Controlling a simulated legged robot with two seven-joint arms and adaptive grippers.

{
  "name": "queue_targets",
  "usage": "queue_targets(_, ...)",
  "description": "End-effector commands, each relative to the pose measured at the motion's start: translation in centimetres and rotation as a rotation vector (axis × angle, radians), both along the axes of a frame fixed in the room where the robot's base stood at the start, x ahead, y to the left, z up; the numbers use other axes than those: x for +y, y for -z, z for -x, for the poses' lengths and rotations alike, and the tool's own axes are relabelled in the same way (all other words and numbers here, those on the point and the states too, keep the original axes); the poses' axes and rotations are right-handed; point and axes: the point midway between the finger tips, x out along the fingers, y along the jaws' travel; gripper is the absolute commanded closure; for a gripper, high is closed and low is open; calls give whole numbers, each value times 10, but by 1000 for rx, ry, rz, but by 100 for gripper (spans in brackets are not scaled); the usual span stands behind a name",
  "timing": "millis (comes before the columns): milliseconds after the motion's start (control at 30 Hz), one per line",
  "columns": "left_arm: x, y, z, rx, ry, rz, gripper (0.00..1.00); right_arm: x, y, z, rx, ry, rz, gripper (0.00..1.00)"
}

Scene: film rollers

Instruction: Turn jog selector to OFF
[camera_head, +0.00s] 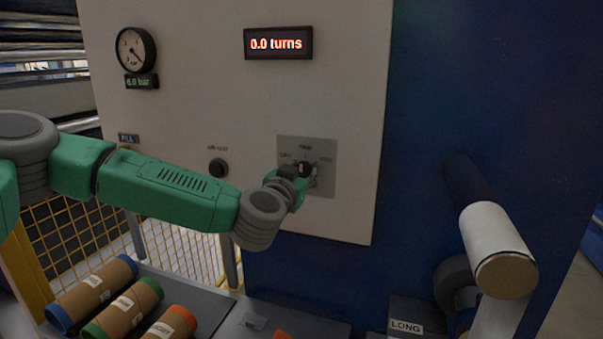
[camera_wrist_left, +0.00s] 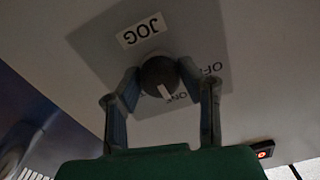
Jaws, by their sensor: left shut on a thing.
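The jog selector is a round black knob (camera_head: 305,169) on a grey plate (camera_head: 322,182) low on the pale panel. A white JOG label (camera_wrist_left: 141,34) shows upside down, and an OFF label (camera_wrist_left: 212,68) is on the right. My left gripper (camera_head: 296,178) reaches the knob from the left. In the wrist view its fingers (camera_wrist_left: 158,80) are closed on both sides of the knob. My right gripper is not seen.
A red display (camera_head: 278,43) reads 0.0 turns. A gauge (camera_head: 135,49) and another black knob (camera_head: 218,167) are on the panel. Cardboard rolls (camera_head: 95,291) lie at lower left. A white roller (camera_head: 495,245) sticks out at right, above a LONG label (camera_head: 406,327).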

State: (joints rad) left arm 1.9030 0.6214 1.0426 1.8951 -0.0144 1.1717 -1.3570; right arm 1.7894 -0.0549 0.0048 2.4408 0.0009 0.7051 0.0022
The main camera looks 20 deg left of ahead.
Motion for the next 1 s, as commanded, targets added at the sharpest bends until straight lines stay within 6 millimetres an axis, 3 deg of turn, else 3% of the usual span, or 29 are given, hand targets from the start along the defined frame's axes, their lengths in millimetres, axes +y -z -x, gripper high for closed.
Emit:
queue_targets(367, 0, 1, 0, 8, 3, 184, 96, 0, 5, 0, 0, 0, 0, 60)
queue_targets(1000, 2, 5, 0, 29, -1, 773, 96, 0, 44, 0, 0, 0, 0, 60)
